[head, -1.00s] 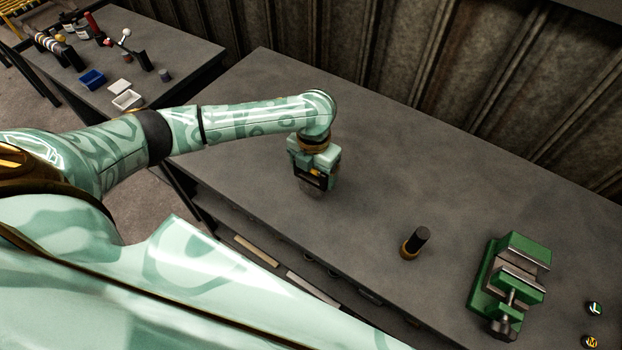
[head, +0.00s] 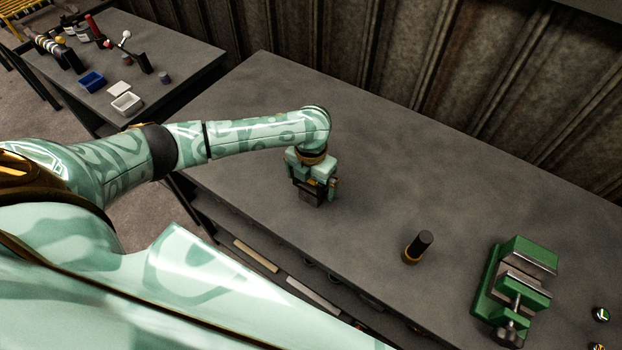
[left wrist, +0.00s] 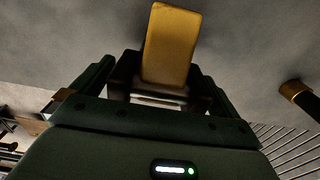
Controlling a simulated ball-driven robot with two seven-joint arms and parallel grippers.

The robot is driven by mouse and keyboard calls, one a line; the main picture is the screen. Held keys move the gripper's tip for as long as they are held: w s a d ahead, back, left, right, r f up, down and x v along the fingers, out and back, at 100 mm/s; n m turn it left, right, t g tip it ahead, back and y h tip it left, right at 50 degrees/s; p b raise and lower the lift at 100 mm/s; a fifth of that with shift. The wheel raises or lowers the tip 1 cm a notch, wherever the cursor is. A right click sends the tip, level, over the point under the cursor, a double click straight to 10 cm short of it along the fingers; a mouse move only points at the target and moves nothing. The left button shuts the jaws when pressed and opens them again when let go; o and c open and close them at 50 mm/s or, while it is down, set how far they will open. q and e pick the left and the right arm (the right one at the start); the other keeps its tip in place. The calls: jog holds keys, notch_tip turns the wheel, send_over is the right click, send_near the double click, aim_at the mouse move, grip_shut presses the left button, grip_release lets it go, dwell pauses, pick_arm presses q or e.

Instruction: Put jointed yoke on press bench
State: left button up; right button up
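My left gripper (head: 312,190) hangs pointing down over the grey bench (head: 380,165), left of its middle. The left wrist view shows its two dark fingers on either side of a dark block with a silvery strip and a yellow slab, which I take for the jointed yoke (left wrist: 172,45). The gripper looks shut on it. In the head view the gripper mostly hides the yoke. The yoke is at or just above the bench top; I cannot tell whether it touches. My right gripper is not in view.
A second table (head: 185,60) with small bins stands at the back left. Bench space around the gripper is clear.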

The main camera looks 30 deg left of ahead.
pick_arm(q)
notch_tip(320, 180, up, 12)
jog(key=p, duration=0.3)
jog(key=shift+r+p, duration=0.2)
jog(key=shift+p, duration=0.1)
